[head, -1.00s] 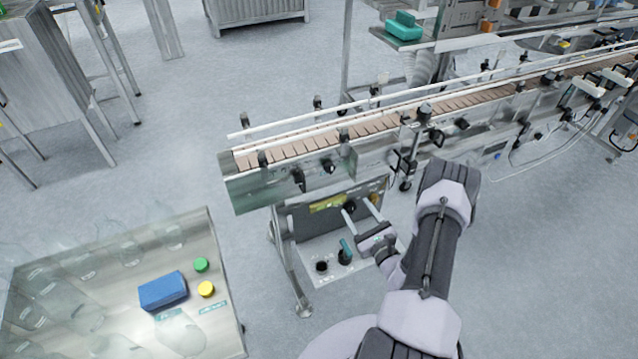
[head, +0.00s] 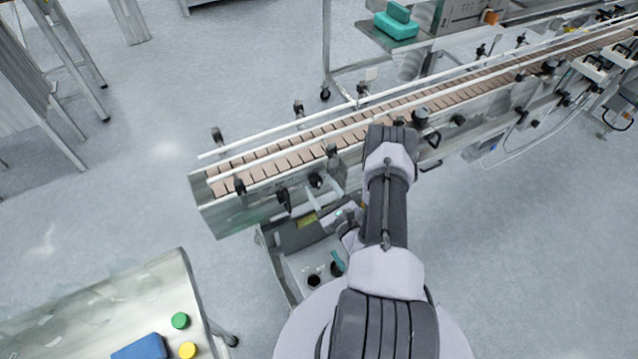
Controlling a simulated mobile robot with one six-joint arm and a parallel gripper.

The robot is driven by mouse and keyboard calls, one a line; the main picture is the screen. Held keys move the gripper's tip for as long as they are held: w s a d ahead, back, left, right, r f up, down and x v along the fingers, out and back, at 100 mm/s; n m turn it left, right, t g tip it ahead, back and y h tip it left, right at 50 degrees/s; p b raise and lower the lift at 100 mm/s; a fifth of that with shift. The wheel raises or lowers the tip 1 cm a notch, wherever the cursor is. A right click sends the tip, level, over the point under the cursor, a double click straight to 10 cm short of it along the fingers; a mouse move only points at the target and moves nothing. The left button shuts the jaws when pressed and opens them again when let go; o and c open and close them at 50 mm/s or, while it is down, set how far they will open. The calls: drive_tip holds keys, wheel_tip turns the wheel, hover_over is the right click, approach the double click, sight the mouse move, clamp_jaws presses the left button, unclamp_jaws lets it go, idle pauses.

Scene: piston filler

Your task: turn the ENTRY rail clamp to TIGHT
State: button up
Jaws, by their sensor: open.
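Several black clamp knobs line the near side of the conveyor. One knob (head: 284,200) is near its left end, and another knob (head: 316,181) is just right of it. No ENTRY or TIGHT marking is legible, so I cannot tell which is the ENTRY rail clamp. My gripper (head: 324,196) is open below the conveyor's near side, close to the second knob. Its fingers point up and left, are partly hidden by my arm, and hold nothing that I can see. I cannot tell whether they touch the knob.
The conveyor (head: 205,215) runs from the left end up to the right, with white guide rails (head: 255,140). A table (head: 180,275) at lower left holds a blue block (head: 140,348) and green and yellow caps.

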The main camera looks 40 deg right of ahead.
drive_tip(key=shift+c, duration=0.5)
clamp_jaws()
drive_tip(key=m, duration=0.4)
drive_tip(key=shift+m+b, duration=0.35)
drive_tip(key=shift+m, duration=0.05)
drive_tip(key=m, duration=0.4)
drive_tip(key=shift+m+b, duration=0.3)
drive_tip(key=m, duration=0.4)
drive_tip(key=shift+r+m+b, duration=0.1)
drive_tip(key=shift+m+b, duration=0.3)
drive_tip(key=shift+m, duration=1.7)
